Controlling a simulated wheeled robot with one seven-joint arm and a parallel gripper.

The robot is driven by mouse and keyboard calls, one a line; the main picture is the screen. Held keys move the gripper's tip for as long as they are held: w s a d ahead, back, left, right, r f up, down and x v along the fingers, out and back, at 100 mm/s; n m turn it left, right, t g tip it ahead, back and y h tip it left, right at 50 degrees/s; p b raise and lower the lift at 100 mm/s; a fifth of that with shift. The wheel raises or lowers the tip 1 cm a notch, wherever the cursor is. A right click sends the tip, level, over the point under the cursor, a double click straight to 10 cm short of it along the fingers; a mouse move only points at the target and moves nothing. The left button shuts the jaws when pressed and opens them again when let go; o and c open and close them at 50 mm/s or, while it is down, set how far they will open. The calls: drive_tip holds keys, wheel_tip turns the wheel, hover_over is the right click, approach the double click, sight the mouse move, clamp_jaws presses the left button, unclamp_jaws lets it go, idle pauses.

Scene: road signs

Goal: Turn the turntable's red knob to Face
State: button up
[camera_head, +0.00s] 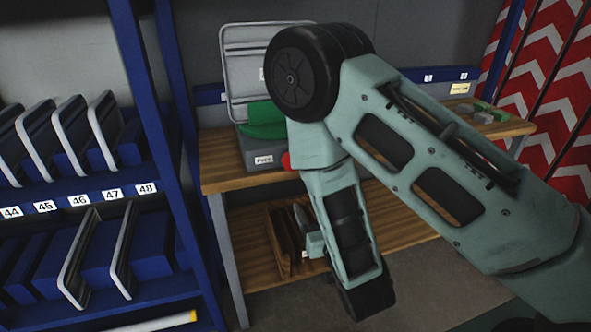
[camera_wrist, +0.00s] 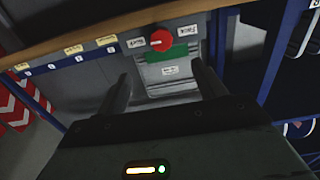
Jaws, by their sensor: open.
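The turntable is a grey box (camera_head: 256,155) with a green top (camera_head: 264,120), on the wooden bench. An upright grey metal sign blank (camera_head: 240,70) stands at it. The red knob (camera_head: 286,161) is mostly hidden by my arm in the head view. In the wrist view the knob (camera_wrist: 160,40) shows clearly, its pale pointer toward the left label (camera_wrist: 135,42). Another label (camera_wrist: 187,31) is on its right. The label print is too small to read surely. My gripper (camera_wrist: 160,68) is open and empty, its fingers either side of the line to the knob, apparently short of it.
A blue rack (camera_head: 150,130) with numbered slots and sign blanks stands left of the wooden bench (camera_head: 225,178). A lower shelf (camera_head: 255,235) holds a wooden divider rack (camera_head: 283,240). Red-and-white chevron boards (camera_head: 560,90) stand at right. Small items (camera_head: 480,112) lie on the bench's right end.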

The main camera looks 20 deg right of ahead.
drive_tip(key=w+b, duration=0.1)
drive_tip(key=b, duration=0.4)
approach(291, 160)
drive_tip(key=w+f, duration=0.1)
drive_tip(key=w, duration=0.7)
drive_tip(key=shift+w+d+f, duration=0.3)
drive_tip(key=shift+w, duration=0.1)
drive_tip(key=shift+c, duration=0.3)
drive_tip(key=c, duration=0.9)
